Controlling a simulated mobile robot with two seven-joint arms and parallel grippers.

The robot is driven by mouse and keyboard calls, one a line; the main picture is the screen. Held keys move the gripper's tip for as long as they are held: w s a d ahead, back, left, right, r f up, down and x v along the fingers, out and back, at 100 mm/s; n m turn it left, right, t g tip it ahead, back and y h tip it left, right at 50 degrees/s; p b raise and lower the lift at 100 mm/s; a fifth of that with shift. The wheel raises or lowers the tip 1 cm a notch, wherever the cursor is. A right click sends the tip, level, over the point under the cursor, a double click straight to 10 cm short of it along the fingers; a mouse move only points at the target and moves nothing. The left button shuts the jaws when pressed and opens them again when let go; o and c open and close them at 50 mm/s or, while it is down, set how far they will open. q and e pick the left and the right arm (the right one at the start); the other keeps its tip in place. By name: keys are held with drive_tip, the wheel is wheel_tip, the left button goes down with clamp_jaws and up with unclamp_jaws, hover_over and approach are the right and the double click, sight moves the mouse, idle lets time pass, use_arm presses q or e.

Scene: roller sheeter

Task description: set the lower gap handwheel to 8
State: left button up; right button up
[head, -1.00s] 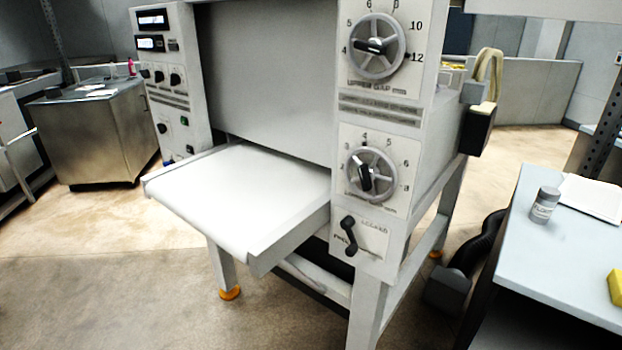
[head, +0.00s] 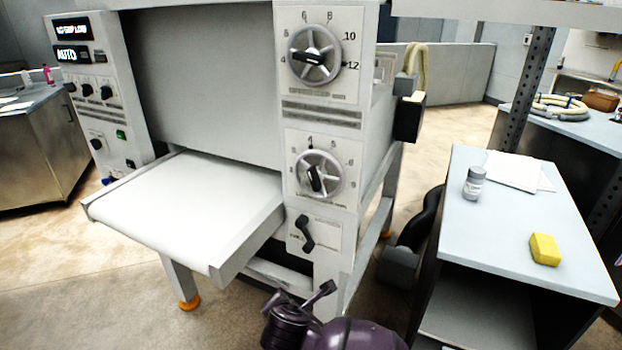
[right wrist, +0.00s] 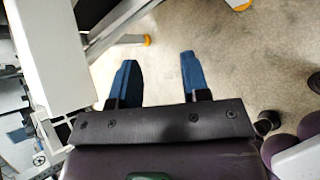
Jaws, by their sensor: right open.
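The lower gap handwheel (head: 319,175) is a grey spoked wheel with a black grip bar, on the white right-hand panel of the roller sheeter. Its bar stands nearly upright, top leaning slightly left, towards the upper-left numbers. The exact reading is too small to tell. My right gripper (right wrist: 157,62) shows in the right wrist view, its two blue fingers apart with nothing between them, over bare floor. A purple part of my arm shows at the bottom of the head view, below the panel and apart from the wheel. My left gripper is not in view.
The upper handwheel (head: 315,56) sits above the lower one. A black crank lever (head: 304,233) is just below it. The white feed table (head: 185,205) juts out at left. A side bench (head: 510,215) with a jar (head: 474,183) and yellow block (head: 545,249) stands at right.

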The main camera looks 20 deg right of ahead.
drive_tip(key=w+r+n+t+h+p, duration=0.15)
drive_tip(key=w+r+n+h, duration=0.3)
drive_tip(key=r, duration=0.45)
drive_tip(key=n+t+h, duration=0.2)
drive_tip(key=n+h, duration=0.1)
drive_tip(key=h, duration=0.2)
approach(312, 182)
drive_tip(key=p+x, duration=0.2)
drive_tip(key=x, duration=0.7)
drive_tip(key=shift+d, duration=0.15)
clamp_jaws()
